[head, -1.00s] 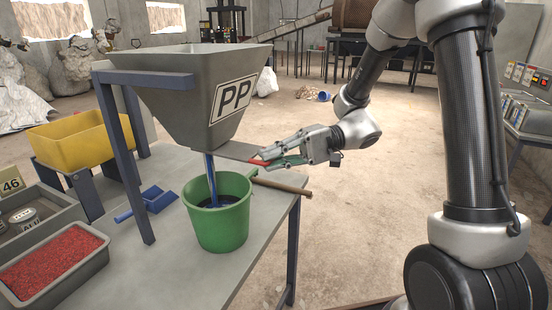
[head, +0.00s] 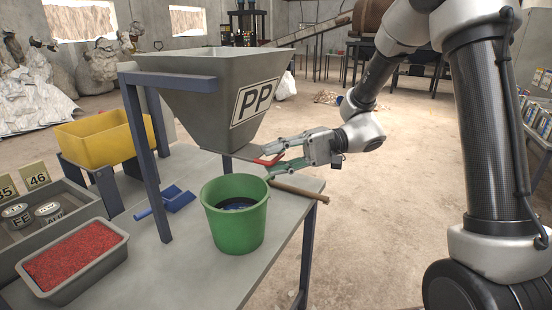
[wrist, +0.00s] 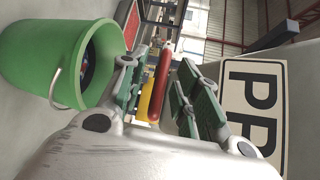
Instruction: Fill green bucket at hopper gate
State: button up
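The green bucket (head: 236,228) stands upright on the grey table under the grey PP hopper (head: 185,105). Dark and blue material shows low inside it; the wrist view shows the bucket (wrist: 35,62) at left. The gate's red handle (head: 268,160) sticks out below the hopper's right side. My gripper (head: 272,160) is at the handle, its fingers on either side of it. In the wrist view the red handle (wrist: 160,85) lies between the green finger pads, with gaps beside it. No stream falls from the hopper. The gate's outlet is partly hidden.
A blue scoop (head: 172,198) lies left of the bucket. A wooden handle (head: 300,191) lies at the table's right edge. A grey tray of red granules (head: 122,238) and a yellow bin (head: 85,138) are at left. Open floor lies right of the table.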

jog(key=v, duration=1.2)
jog(key=s+d+f+m+h, duration=0.4)
jog(key=s+d+f+h, duration=0.4)
jog(key=s+d, duration=0.1)
jog(key=s+d+r+n+t+h, duration=0.3)
jog(key=s+d+r+t+h, duration=0.4)
jog(key=s+d+r, duration=0.3)
jog(key=shift+t+h, duration=0.4)
jog(key=shift+h, duration=0.1)
